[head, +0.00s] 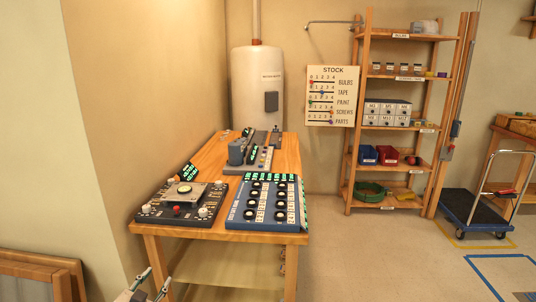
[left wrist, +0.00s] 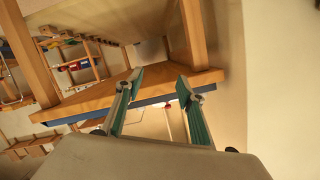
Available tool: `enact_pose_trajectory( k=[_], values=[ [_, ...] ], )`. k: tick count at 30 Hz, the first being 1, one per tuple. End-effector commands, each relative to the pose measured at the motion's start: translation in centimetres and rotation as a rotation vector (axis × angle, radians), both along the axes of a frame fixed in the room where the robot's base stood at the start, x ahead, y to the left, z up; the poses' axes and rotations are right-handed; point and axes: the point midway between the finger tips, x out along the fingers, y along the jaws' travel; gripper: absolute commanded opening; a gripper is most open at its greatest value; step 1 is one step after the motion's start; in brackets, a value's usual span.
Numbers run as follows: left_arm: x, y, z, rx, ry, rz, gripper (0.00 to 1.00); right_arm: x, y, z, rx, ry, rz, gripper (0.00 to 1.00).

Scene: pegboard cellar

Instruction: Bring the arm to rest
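My left gripper (head: 160,274) shows at the bottom edge of the head view, low and in front of the left part of the wooden table (head: 220,235). Its two fingers stand apart with nothing between them. In the left wrist view the open left gripper (left wrist: 160,79) has its teal-padded fingers spread, and the table's wooden edge (left wrist: 85,104) lies beyond them. Whether the fingers touch the table cannot be told for sure, but in the head view they look clear of it. My right gripper is in neither view.
The table holds a dark control panel (head: 153,214), a blue panel with round knobs (head: 236,214) and grey equipment behind. A shelf rack (head: 393,127), a stock board (head: 332,82) and a blue trolley (head: 470,210) stand further right. Open floor (head: 370,260) lies right of the table.

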Motion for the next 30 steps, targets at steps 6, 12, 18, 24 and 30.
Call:
enact_pose_trajectory(
  k=[6,12,18,24,30],
  values=[
    [-12.3,-6.1,-9.4,-0.077,0.154,-0.059,0.38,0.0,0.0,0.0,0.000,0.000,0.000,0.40],
    [-23.8,-10.6,-14.1,-0.156,0.284,-0.087,0.38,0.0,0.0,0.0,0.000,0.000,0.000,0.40],
    [-32.2,-13.5,-15.7,-0.220,0.377,-0.092,0.38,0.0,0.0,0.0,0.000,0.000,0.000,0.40],
    [-35.3,-14.4,-15.9,-0.245,0.410,-0.089,0.38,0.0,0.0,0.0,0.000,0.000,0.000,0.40],
    [-35.3,-14.4,-15.9,-0.245,0.410,-0.089,0.38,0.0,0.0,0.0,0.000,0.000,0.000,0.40]
  ],
)
